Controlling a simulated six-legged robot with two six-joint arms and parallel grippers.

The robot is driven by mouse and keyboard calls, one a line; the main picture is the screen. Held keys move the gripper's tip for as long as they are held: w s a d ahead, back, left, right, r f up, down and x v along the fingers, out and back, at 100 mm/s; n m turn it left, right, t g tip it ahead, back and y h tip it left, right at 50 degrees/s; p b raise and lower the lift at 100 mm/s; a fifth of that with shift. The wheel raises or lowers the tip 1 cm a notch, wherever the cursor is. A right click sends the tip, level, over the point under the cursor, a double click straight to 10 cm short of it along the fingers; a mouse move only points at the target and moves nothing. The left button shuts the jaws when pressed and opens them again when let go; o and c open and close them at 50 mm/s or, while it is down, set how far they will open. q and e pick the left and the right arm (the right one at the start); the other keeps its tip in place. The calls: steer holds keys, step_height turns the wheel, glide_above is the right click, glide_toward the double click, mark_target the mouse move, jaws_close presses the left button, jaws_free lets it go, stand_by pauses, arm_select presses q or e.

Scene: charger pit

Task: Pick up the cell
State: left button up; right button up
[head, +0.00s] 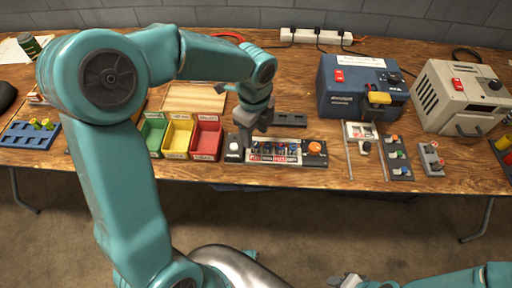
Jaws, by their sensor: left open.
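My teal left arm reaches across the table, and its left gripper (250,138) points down over the left part of a dark panel (235,158). The gripper is open, and I see nothing clearly held in it. The panel carries a row of small red and blue parts (280,150), with a white knob at its left end and an orange knob (315,148) at its right. I cannot tell which part is the cell; small yellow-green pieces (46,124) also sit in a blue tray (22,136) at far left. My right gripper (348,281) shows only partly at the bottom edge.
Green, yellow and red bins (207,138) stand just left of the panel. A blue machine (350,98) and a beige machine (452,100) stand to the right, with small switch blocks (395,155) in front. A white power strip (316,37) lies at the back.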

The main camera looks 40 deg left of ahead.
mark_target(256, 144)
arm_select(q)
step_height(256, 144, down, 5)
steer(key=shift+w+f+b, duration=0.1)
steer(key=shift+w+b, duration=0.05)
steer(key=shift+b, duration=0.25)
jaws_close()
